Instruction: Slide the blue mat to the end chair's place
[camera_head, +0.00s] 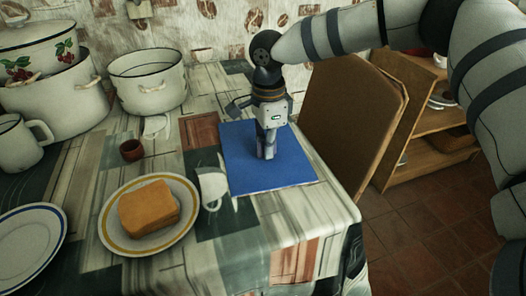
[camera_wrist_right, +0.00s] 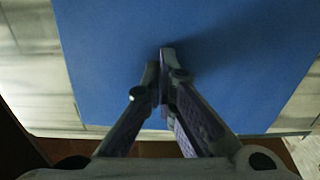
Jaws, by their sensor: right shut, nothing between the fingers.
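The blue mat (camera_head: 240,172) lies flat on the table near its right side. My right gripper (camera_head: 266,156) points down over the mat with its fingers shut and nothing between them. The right wrist view shows the closed fingertips (camera_wrist_right: 166,55) against the blue mat (camera_wrist_right: 110,45); whether they press on it I cannot tell. The end chair (camera_head: 350,105) has a brown back and stands just past the table's right edge. My left gripper is not in view.
A plate (camera_head: 112,236) with a block of bread or cake (camera_head: 149,208) sits left of the mat. A small brown cup (camera_head: 131,150), an enamel pot (camera_head: 148,82), a larger pot (camera_head: 60,105) and a mug (camera_head: 20,145) stand further left. Wooden shelves (camera_head: 425,125) are beyond the chair.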

